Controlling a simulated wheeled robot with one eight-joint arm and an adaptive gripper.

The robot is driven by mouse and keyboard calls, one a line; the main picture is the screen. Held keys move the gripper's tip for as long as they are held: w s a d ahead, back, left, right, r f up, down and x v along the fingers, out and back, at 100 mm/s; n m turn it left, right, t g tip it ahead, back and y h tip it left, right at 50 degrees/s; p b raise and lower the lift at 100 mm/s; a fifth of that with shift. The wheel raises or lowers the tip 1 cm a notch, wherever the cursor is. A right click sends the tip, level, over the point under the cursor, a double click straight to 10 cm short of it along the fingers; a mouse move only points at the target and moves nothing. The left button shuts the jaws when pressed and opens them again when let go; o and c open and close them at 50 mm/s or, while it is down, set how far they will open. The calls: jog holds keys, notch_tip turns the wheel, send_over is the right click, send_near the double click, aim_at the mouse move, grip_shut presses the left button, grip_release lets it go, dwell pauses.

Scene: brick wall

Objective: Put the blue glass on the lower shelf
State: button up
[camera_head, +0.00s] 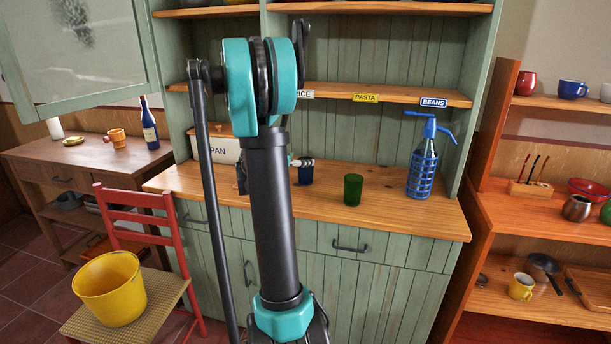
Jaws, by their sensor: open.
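The blue glass (306,175) stands on the wooden counter of the green cabinet, just right of my arm's dark link. My gripper (298,162) is mostly hidden behind that link; a small part of it shows at the glass's rim. It is open, and I cannot tell whether it touches the glass. The lower shelf (390,93) of the cabinet runs above the counter, with RICE, PASTA and BEANS labels on its front edge. Its visible stretch right of my arm is bare.
A green glass (353,190) and a blue siphon bottle (423,165) stand on the counter to the right. A white PAN box (224,150) is behind my arm. A red chair (135,220) with a yellow bucket (110,289) stands at left. An upper shelf (385,8) is above.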

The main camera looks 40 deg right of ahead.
jog(key=shift+f+x, duration=0.2)
jog(key=shift+x, duration=0.95)
jog(key=shift+f+x, duration=0.2)
jog(key=shift+x, duration=0.95)
jog(key=shift+a, duration=0.15)
grip_shut()
